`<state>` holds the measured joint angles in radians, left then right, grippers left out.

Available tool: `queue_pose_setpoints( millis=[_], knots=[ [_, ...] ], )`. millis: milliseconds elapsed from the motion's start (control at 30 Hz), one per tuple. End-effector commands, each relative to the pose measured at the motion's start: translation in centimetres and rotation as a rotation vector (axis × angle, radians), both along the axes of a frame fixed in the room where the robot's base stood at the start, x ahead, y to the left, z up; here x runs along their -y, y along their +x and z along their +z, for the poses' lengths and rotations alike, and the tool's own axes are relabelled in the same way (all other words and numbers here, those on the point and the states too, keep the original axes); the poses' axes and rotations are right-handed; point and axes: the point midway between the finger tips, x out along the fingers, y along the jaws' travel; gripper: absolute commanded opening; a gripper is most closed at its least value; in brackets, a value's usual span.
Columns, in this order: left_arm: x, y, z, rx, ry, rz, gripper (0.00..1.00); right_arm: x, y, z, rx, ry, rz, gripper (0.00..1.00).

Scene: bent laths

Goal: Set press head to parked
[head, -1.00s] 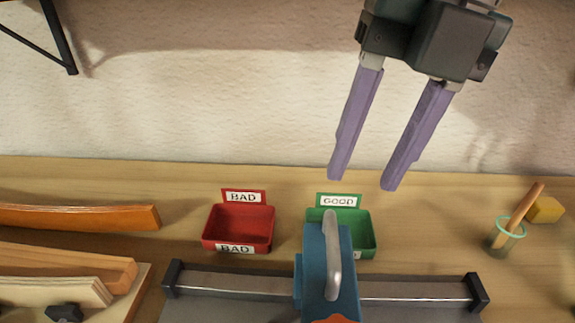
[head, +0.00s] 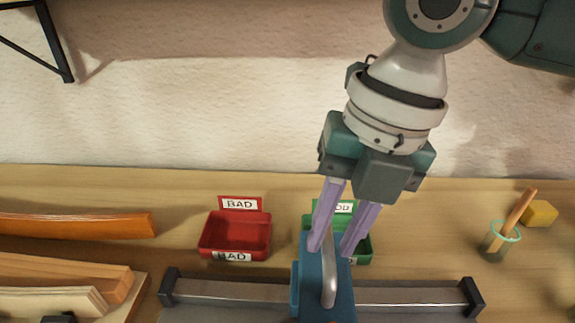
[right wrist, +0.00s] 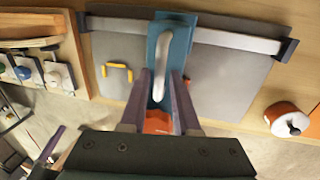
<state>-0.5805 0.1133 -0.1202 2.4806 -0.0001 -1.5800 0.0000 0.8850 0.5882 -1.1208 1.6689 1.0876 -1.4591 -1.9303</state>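A red BAD tray (head: 235,234) and a partly hidden green GOOD tray (head: 364,248) stand behind the rail. Wooden laths (head: 75,225) lie left. Black stops (head: 471,297) end the rail.

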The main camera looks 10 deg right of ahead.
Motion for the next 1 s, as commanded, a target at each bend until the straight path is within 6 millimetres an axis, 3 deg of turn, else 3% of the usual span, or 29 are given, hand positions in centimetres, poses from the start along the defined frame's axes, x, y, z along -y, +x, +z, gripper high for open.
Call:
queue_pose_setpoints(
  millis=[33,233,1000],
  knots=[
    [-0.01,-0.01,0.0,0.0,0.0,0.0,1.0,0.01,0.01,0.02,0.0,0.0,0.0,0.23],
    [-0.1,-0.02,-0.02,0.0,0.004,-0.003,1.0,0.02,0.01,0.03,0.0,0.0,0.0,0.01],
    [-0.26,-0.02,-0.03,-0.001,0.01,-0.006,1.0,0.02,0.01,0.05,0.0,0.0,0.0,0.0]
  ],
)
